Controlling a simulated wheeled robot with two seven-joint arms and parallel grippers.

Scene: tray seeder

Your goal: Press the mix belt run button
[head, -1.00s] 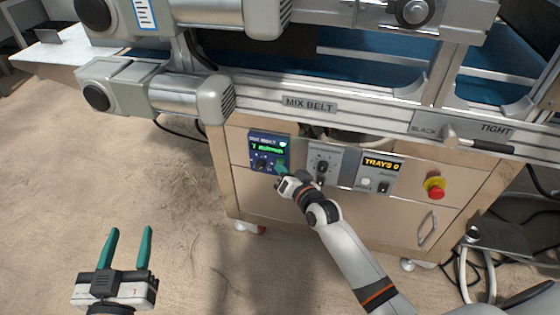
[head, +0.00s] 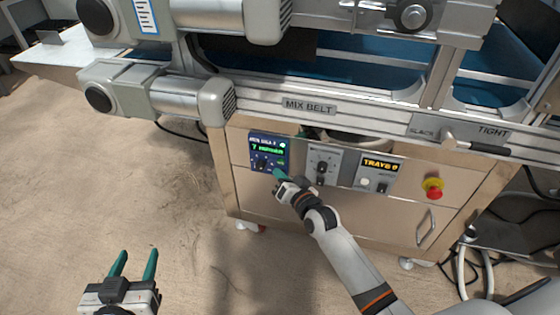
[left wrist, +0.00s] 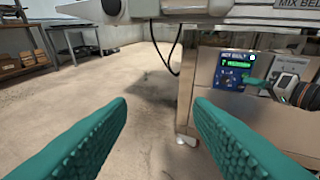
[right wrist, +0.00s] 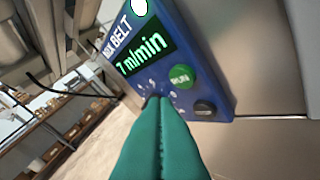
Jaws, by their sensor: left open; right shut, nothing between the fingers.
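The blue mix belt control box (head: 267,150) is on the cabinet front under the MIX BELT sign, its display reading 7 m/min. In the right wrist view, the round green RUN button (right wrist: 182,77) is uncovered, just above and right of my fingertips. My right gripper (head: 278,173) is shut and empty at the box's lower right corner; in the right wrist view its green fingertips (right wrist: 162,100) overlap the box's lower part. Whether they touch it, I cannot tell. My left gripper (head: 136,263) is open and empty, low at the left over the floor.
The conveyor rail (head: 370,122) and motor (head: 190,99) overhang above. Open floor lies at the left.

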